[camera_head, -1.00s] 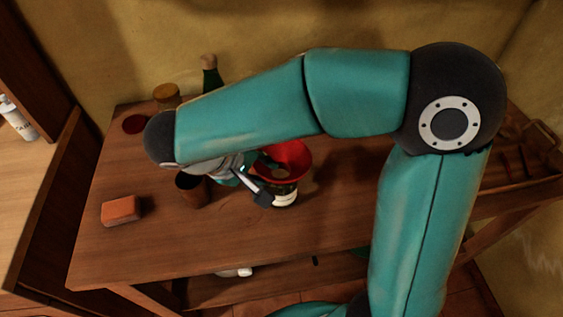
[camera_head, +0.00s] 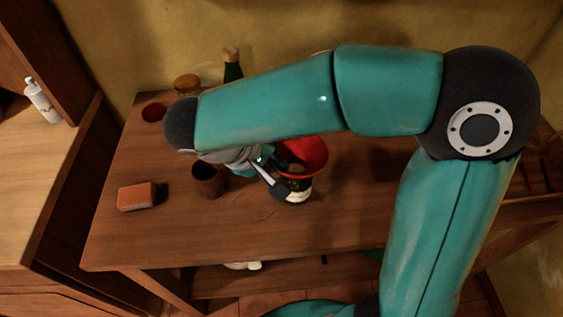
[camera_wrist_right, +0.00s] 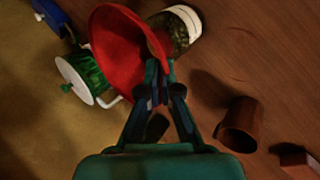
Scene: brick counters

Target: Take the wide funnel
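My right gripper (camera_head: 273,176) is at the left side of the funnel. In the right wrist view the fingertips (camera_wrist_right: 160,75) are close together at the funnel's edge and appear shut on it. The exact contact is partly hidden. My left gripper is not in view.
A brown cup (camera_head: 207,182) stands left of the gripper, and an orange block (camera_head: 137,196) lies farther left. A bottle (camera_head: 232,68) and a yellow-lidded jar (camera_head: 187,86) stand at the back. A white-green canister (camera_wrist_right: 82,75) is beyond the funnel. The table's front is clear.

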